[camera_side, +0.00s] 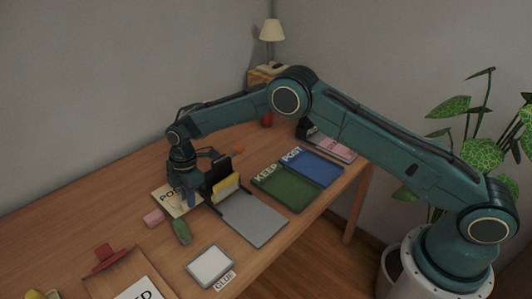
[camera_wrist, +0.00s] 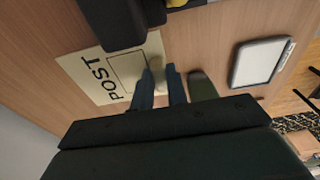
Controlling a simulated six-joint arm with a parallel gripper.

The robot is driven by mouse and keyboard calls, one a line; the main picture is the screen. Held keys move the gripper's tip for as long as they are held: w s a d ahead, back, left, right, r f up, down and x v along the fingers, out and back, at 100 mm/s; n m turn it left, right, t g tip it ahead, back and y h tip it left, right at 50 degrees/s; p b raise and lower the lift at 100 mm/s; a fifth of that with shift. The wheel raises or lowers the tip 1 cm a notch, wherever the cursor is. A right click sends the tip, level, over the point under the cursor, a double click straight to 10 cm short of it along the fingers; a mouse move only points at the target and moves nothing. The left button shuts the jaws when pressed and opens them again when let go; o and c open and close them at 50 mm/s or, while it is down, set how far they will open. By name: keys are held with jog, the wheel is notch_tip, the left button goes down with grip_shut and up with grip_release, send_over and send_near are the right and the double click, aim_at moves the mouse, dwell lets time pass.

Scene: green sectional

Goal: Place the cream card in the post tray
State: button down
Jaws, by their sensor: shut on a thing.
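The cream card (camera_side: 167,199), lettered POST, is under my gripper (camera_side: 189,197) in the side view. In the wrist view the card (camera_wrist: 88,75) runs left from my blue fingers (camera_wrist: 160,88), which are close together at its right end with a pale part between them. My gripper is shut on the card there; the fingers hide part of this end. The card looks flat and at or near the table top; any gap is too small to tell. The blue post tray (camera_side: 325,170), labelled POST, is farther back to the right and looks empty.
The green KEEP tray (camera_side: 283,190) adjoins the blue tray. A black holder with a yellow piece (camera_side: 225,188) stands close right of my gripper, by a grey plate (camera_side: 257,219). A pink block (camera_side: 153,218), green item (camera_side: 181,231) and white-topped pad (camera_side: 211,265) lie nearer.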

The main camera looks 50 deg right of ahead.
jog(key=shift+f, duration=2)
jog(key=shift+f, duration=0.15)
jog(key=c, duration=1.4)
grip_release()
jog(key=r, duration=0.7)
jog(key=d+r, duration=0.1)
jog(key=r, duration=0.3)
jog(key=shift+r, duration=0.15)
jog(key=shift+d+r, duration=0.1)
jog(key=shift+r, duration=0.4)
jog(key=shift+r, duration=0.1)
